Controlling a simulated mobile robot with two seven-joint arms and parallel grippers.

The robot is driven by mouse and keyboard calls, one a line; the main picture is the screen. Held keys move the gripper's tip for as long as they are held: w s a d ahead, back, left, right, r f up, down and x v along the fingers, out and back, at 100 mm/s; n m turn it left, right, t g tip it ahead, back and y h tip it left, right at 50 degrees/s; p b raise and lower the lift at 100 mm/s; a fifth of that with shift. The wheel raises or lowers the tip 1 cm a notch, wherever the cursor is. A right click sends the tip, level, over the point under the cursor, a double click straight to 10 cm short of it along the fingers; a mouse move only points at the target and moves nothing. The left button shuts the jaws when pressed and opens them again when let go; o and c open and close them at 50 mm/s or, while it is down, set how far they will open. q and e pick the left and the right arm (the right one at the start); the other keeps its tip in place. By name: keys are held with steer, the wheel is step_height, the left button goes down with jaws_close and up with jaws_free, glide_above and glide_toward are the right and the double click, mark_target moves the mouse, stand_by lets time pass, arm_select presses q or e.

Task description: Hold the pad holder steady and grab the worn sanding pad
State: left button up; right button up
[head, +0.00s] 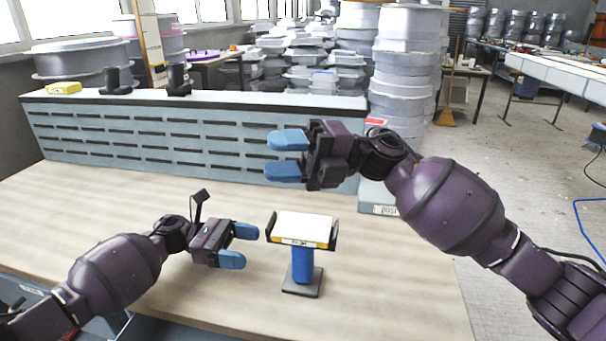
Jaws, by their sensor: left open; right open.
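The pad holder (303,266) stands upright on the wooden table, with a blue post, a dark square base and dark upturned end pieces at the top. A flat pale pad (304,226), apparently the sanding pad, lies on top between the end pieces; its wear cannot be made out. My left gripper (246,246) is open and empty just left of the holder, its blue fingertips pointing at it without touching. My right gripper (272,155) is open and empty, raised above and behind the holder, with its blue fingertips pointing left.
A grey slotted panel (200,135) runs along the back of the table (400,270). A yellow block (63,88) and two black objects (178,80) sit on its top. A grey box (377,196) stands behind the holder at right. The table around the holder is clear.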

mark_target(294, 254)
steer(key=s+a+f+n+h, duration=0.2)
steer(key=a+f+n+h, duration=0.25)
steer(key=n+h, duration=0.35)
arm_select(q)
steer(key=shift+s+d, duration=0.15)
steer(key=shift+d, duration=0.35)
steer(key=d, duration=0.3)
steer(key=s+d, duration=0.1)
steer(key=d, duration=0.2)
steer(key=s+d, duration=0.1)
steer(key=d, duration=0.2)
steer(key=shift+d, duration=0.3)
arm_select(e)
steer(key=w+d+n+t+h, duration=0.3)
steer(key=w+d+t+h, duration=0.3)
steer(key=h, duration=0.4)
steer(key=shift+d+f+n, duration=0.3)
steer(key=shift+d+f, duration=0.15)
steer(key=shift+d, duration=0.3)
arm_select(q)
steer(key=c, duration=1.1)
